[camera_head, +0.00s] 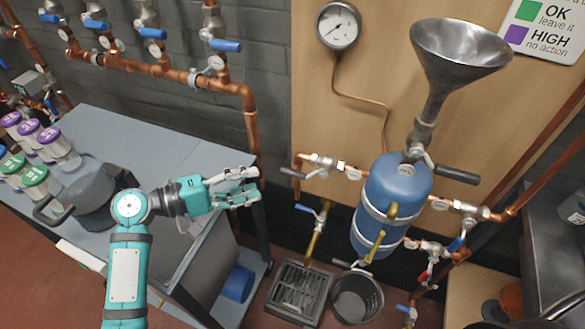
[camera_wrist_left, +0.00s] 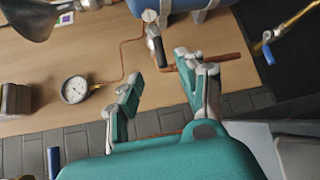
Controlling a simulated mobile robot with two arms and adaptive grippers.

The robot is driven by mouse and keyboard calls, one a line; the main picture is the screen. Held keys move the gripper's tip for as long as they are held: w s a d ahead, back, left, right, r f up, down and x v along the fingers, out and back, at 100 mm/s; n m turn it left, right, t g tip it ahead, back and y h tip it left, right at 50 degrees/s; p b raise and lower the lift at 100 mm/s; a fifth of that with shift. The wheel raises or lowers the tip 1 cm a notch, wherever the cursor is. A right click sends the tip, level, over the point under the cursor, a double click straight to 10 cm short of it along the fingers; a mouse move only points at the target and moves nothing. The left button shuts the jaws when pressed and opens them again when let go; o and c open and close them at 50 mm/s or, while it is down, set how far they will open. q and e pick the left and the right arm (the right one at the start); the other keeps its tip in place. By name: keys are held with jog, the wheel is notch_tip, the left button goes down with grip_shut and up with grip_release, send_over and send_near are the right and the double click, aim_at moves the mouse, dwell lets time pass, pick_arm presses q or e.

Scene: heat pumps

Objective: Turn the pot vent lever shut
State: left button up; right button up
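A blue pot (camera_head: 395,190) with metal bands hangs on the wooden board, a steel funnel (camera_head: 455,60) above it. A dark-handled lever (camera_head: 293,173) sits at the valve left of the pot. It also shows in the left wrist view (camera_wrist_left: 158,47), beyond the fingertips. Another dark lever (camera_head: 457,174) sticks out right below the funnel. No label shows which is the vent lever. My left gripper (camera_head: 256,182) is open and empty, left of the left lever and apart from it. Its spread fingers also show in the left wrist view (camera_wrist_left: 157,78). My right gripper is not in view.
A gauge (camera_head: 339,25) and thin copper pipe are on the board. A grey bench (camera_head: 130,130) with capped bottles (camera_head: 40,140) and a dark pot-like vessel (camera_head: 88,195) stands left. A bucket (camera_head: 357,297) and a floor drain (camera_head: 298,292) lie below. Red and blue valve handles sit lower right.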

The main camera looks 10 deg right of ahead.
aim_at(286, 174)
pick_arm(q)
jog(key=x, duration=0.7)
jog(key=shift+d+r, duration=0.1)
jog(key=shift+d, duration=0.1)
jog(key=shift+p+x, duration=0.3)
jog(key=shift+x, duration=0.75)
jog(key=shift+w+d, duration=0.1)
jog(key=shift+d, duration=0.3)
grip_shut()
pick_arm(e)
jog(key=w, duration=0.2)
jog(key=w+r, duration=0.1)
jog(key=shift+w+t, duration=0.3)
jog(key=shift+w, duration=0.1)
